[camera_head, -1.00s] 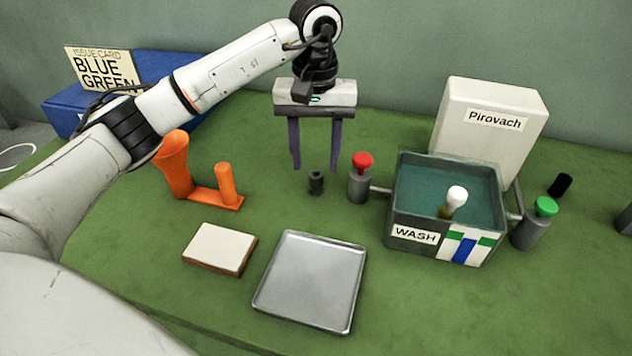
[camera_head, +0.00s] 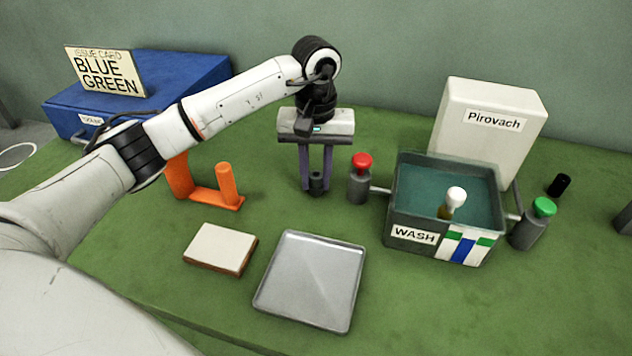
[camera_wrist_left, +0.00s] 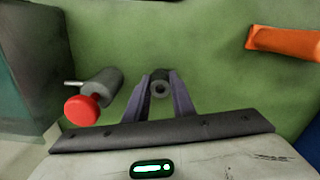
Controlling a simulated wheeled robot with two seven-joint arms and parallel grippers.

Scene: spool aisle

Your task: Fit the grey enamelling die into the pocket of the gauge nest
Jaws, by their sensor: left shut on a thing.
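The grey enamelling die (camera_head: 316,182) is a small dark cylinder with a hole in its top. It stands at about its earlier place on the green worktop; I cannot see any gap under it. My left gripper (camera_head: 315,187) comes down over it from above, shut on it with one finger on each side. The left wrist view shows the die (camera_wrist_left: 160,87) between the purple fingertips (camera_wrist_left: 161,80), its hole facing the camera. I cannot make out a gauge nest or its pocket for certain. My right gripper is out of view.
A red-topped grey valve (camera_head: 360,180) stands close right of the gripper, beside the WASH tank (camera_head: 413,219). An orange two-post stand (camera_head: 215,198) is at left. A cream-topped block (camera_head: 220,248) and a metal tray (camera_head: 310,280) lie in front. A blue box (camera_head: 190,80) is behind.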

